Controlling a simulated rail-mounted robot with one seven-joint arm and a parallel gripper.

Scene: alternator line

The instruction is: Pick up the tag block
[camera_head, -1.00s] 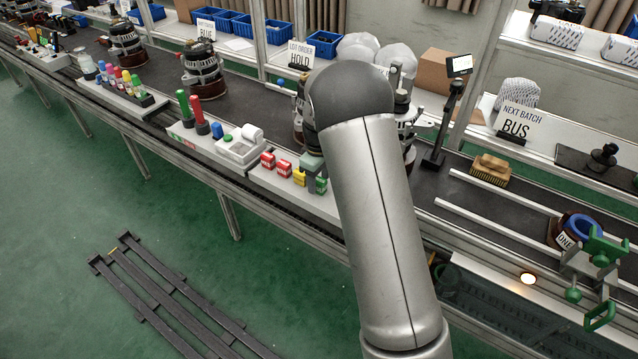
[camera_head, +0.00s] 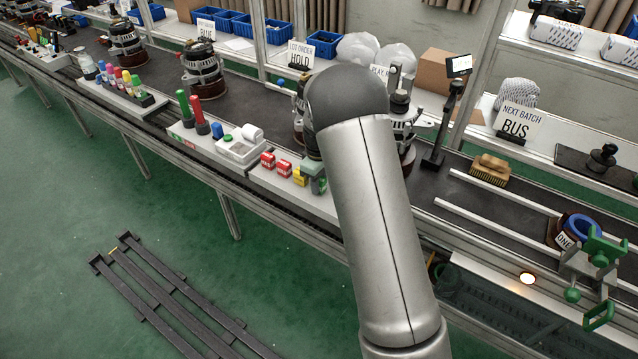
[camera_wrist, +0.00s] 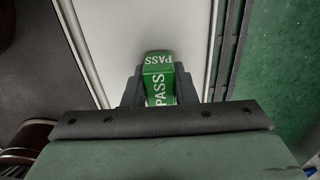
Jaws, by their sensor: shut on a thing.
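A green tag block (camera_wrist: 158,84) with white PASS lettering shows in the wrist view, between the two dark fingers of my gripper (camera_wrist: 160,90). The fingers are shut on its sides. The white shelf strip lies below it; I cannot tell whether the block touches it.
A white label dispenser (camera_head: 240,146) and red and green markers (camera_head: 193,112) stand further left on the strip. Alternators (camera_head: 202,66) stand on the dark conveyor behind. A scanner post (camera_head: 447,120) and a brush (camera_head: 490,170) are to the right. The floor in front has free room.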

